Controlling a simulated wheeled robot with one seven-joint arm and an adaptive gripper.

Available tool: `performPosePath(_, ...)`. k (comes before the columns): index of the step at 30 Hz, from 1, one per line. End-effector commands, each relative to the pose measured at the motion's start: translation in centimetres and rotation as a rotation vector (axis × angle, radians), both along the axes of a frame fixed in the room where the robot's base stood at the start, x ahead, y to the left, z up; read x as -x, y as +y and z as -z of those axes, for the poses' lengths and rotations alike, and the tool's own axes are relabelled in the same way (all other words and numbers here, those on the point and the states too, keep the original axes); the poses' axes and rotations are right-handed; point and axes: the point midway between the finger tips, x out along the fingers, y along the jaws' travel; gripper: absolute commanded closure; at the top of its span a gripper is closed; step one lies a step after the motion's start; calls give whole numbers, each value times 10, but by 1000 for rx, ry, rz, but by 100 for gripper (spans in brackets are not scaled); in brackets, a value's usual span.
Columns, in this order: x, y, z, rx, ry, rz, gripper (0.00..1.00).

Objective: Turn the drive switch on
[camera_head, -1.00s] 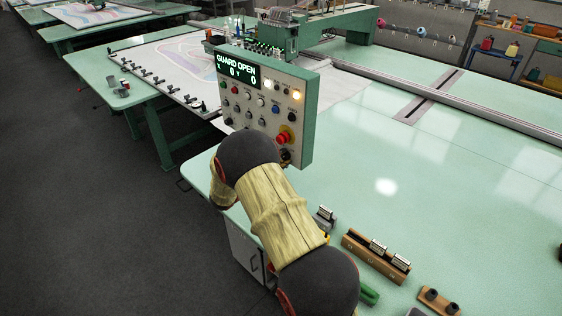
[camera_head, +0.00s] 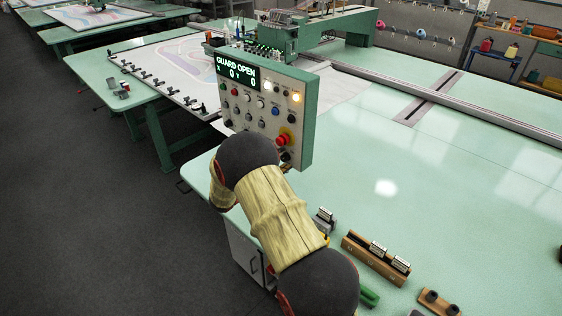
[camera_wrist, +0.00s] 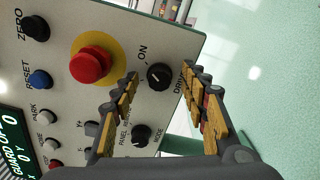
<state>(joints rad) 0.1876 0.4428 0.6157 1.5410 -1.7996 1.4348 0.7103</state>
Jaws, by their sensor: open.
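The control panel (camera_head: 240,98) stands at the table's edge, and its display reads GUARD OPEN. In the wrist view the drive switch (camera_wrist: 159,76), a round black knob with a light index line, sits beside the words ON and DRIVE. My gripper (camera_wrist: 160,82) is open, with one finger on each side of the drive switch in the picture. I cannot tell whether either finger touches it. A second black knob (camera_wrist: 142,135) lies below, between the fingers.
A red emergency button (camera_wrist: 90,65) on a yellow disc sits close left of the drive switch. A blue RESET button (camera_wrist: 40,79) is further left. A wooden block (camera_head: 375,259) stands on the table at lower right.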

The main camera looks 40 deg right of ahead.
Motion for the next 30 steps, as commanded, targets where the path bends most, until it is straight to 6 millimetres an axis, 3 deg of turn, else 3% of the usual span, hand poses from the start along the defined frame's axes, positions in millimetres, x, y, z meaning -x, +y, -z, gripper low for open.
performPosePath(5, 1, 20, 0, 0, 0, -3, 56)
performPosePath(18, 7, 102, 1, -1, 0, -2, 56)
performPosePath(23, 9, 115, 1, 0, 0, -1, 56)
performPosePath(30, 9, 119, 1, -1, 1, 1, 56)
